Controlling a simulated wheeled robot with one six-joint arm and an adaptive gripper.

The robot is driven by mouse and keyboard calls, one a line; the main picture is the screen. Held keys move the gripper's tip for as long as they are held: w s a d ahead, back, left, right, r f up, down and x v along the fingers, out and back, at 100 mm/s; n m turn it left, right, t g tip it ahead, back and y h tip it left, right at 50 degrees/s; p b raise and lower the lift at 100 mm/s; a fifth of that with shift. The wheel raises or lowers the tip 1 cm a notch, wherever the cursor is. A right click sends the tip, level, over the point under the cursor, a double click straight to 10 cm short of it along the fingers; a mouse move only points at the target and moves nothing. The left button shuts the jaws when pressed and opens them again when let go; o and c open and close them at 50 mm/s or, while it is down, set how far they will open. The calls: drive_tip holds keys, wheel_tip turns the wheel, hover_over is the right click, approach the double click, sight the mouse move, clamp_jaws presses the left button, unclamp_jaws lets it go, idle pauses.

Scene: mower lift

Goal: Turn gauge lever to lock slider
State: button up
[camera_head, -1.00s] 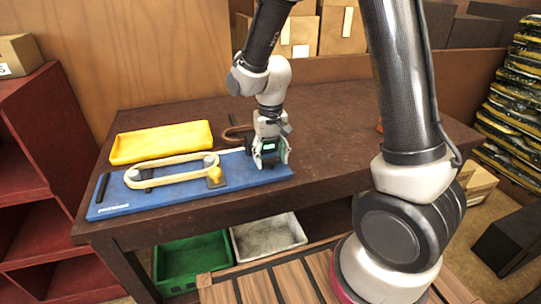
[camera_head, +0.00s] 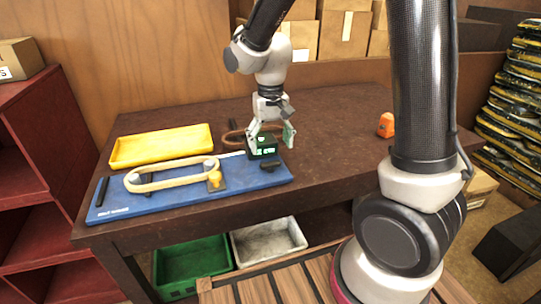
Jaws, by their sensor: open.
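A blue board (camera_head: 130,207) lies on the dark table with a belt looped over two rollers (camera_head: 170,174). A small dark gauge with a lit green display (camera_head: 263,148) stands at the board's right end. A yellow knob or lever on a dark plate (camera_head: 215,179) sits beside the right roller; I cannot tell whether it is the gauge lever. My gripper (camera_head: 270,140) is open just above and around the top of the gauge, its fingers spread to either side. I cannot tell whether they touch it. A dark block (camera_head: 271,165) lies in front of the gauge on the board.
A yellow tray (camera_head: 161,145) lies behind the board. A brown looped belt (camera_head: 235,138) lies behind the gauge. An orange object (camera_head: 386,125) stands at the table's right. The table (camera_head: 335,130) between is clear. Green (camera_head: 190,262) and grey (camera_head: 268,240) bins sit below.

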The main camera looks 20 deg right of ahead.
sight(271, 162)
wheel_tip(271, 162, up, 6)
idle(0.6)
drive_tip(key=s+d+r+t, duration=0.2)
drive_tip(key=s+d+r, duration=0.2)
drive_tip(key=s+d, duration=0.3)
drive_tip(key=s+d+r+t, duration=0.2)
drive_tip(key=s+d+r, duration=0.3)
drive_tip(key=s+d, duration=0.3)
drive_tip(key=s, duration=0.4)
drive_tip(key=shift+s+r, duration=0.25)
drive_tip(key=shift+r, duration=0.05)
